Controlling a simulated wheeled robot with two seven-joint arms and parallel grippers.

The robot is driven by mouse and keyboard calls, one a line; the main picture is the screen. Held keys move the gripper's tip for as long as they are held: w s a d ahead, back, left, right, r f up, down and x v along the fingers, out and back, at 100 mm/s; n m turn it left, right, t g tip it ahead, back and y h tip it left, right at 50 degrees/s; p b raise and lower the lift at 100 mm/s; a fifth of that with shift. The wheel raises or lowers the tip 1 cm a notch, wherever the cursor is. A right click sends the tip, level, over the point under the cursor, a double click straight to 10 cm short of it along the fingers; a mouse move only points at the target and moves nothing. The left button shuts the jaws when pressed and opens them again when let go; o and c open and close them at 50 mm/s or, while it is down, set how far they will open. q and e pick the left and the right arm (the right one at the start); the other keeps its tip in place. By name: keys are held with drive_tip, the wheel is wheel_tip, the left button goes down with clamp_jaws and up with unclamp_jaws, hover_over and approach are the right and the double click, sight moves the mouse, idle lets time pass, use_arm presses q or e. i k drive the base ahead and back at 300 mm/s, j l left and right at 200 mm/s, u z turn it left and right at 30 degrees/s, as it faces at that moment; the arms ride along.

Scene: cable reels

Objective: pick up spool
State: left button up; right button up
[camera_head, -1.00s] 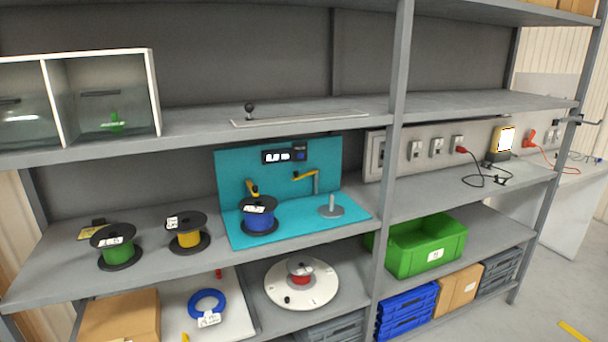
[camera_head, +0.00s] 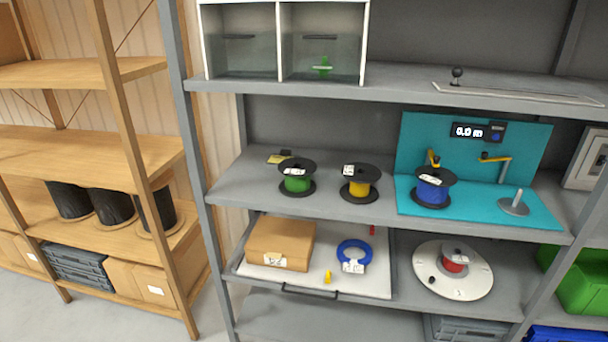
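Three spools stand upright on the middle shelf of the grey rack. The green spool (camera_head: 297,184) is at the left and the yellow spool (camera_head: 360,188) is beside it, both with black flanges and white labels. The blue spool (camera_head: 431,193) stands on a teal station (camera_head: 540,211) with a display, a yellow crank and an empty upright post (camera_head: 514,202). A red spool (camera_head: 453,264) sits on a white round turntable (camera_head: 425,263) on the shelf below. Neither of my grippers is in view.
A pull-out tray (camera_head: 305,284) holds a cardboard box (camera_head: 281,243) and a blue cable coil (camera_head: 354,252). A wooden rack (camera_head: 125,150) with black reels (camera_head: 112,207) stands at the left. A green bin (camera_head: 583,285) is at the right. The upper shelf carries a two-part clear case (camera_head: 322,41).

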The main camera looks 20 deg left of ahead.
sight(298, 184)
drive_tip(key=i+l, duration=0.3)
drive_tip(key=i+l+z, duration=0.15)
drive_tip(key=i, duration=0.3)
drive_tip(key=l, duration=0.1)
